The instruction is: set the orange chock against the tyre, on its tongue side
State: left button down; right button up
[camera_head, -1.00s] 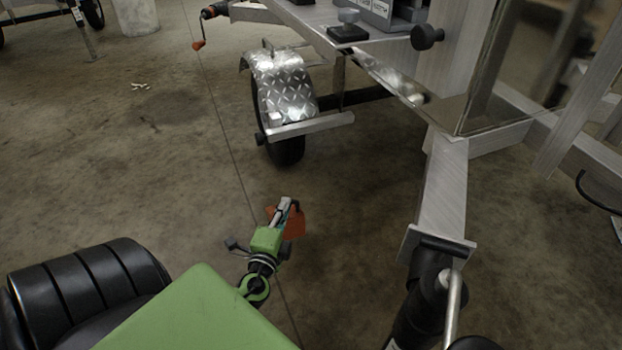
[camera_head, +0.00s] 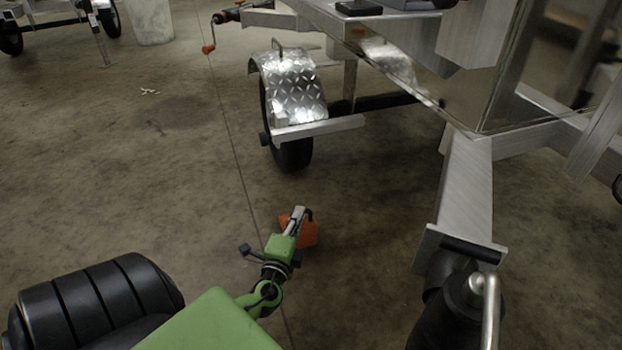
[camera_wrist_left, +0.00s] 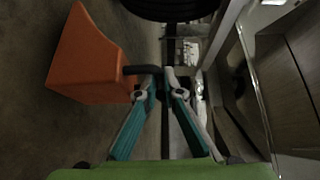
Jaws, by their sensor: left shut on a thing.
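The orange chock (camera_head: 303,232) is held by my left gripper (camera_head: 298,214) low over the floor, in the lower middle of the head view. In the left wrist view the chock (camera_wrist_left: 92,62) hangs to the left of the fingers, and my left gripper (camera_wrist_left: 165,80) is shut on its dark handle (camera_wrist_left: 145,70). The black tyre (camera_head: 291,155) stands ahead of the chock under a silver tread-plate mudguard (camera_head: 290,85), with a floor gap between them. The tyre also shows at the top of the left wrist view (camera_wrist_left: 172,8). My right gripper is not in view.
The aluminium trailer frame (camera_head: 467,185) runs down the right side, with a black coupling part (camera_head: 445,290) at its near end. A flat bar (camera_head: 320,128) sticks out beside the tyre. The floor (camera_head: 170,190) left of the tyre is clear.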

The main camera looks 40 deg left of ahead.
pick_arm(q)
jog(key=f+b+x, duration=0.2)
jog(key=b+x, duration=0.4)
jog(key=x, duration=0.9)
jog(key=shift+f, duration=0.4)
jog(key=c, duration=2.2)
grip_release()
jog(key=shift+s+f, duration=0.1)
jog(key=shift+f, duration=0.15)
jog(key=shift+r, duration=0.1)
